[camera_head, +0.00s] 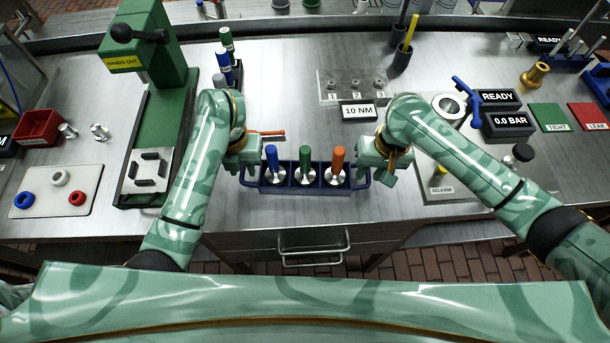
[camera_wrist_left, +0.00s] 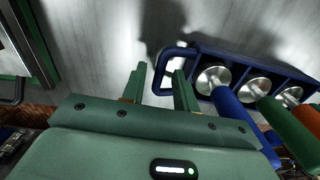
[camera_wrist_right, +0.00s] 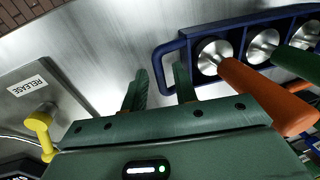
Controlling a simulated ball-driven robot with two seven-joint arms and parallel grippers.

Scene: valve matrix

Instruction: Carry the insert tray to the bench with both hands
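The insert tray (camera_head: 308,188) is a dark blue rack with looped end handles. It sits near the front edge of the steel bench and holds three inserts with blue (camera_head: 272,158), green (camera_head: 305,158) and orange (camera_head: 338,158) grips. My left gripper (camera_head: 246,160) is at the tray's left handle; in the left wrist view its open fingers (camera_wrist_left: 160,88) stand either side of the handle loop (camera_wrist_left: 161,66). My right gripper (camera_head: 376,166) is at the right handle; in the right wrist view its open fingers (camera_wrist_right: 160,88) straddle that handle's outer bar (camera_wrist_right: 157,66). Finger contact is unclear.
A green press (camera_head: 150,100) stands left, beside a white mat (camera_head: 55,190) with rings. A 10 NM display (camera_head: 358,111) and numbered plate (camera_head: 330,85) lie behind the tray. A fixture with a RELEASE label (camera_head: 440,190) is close to my right gripper. Bench behind the tray is mostly clear.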

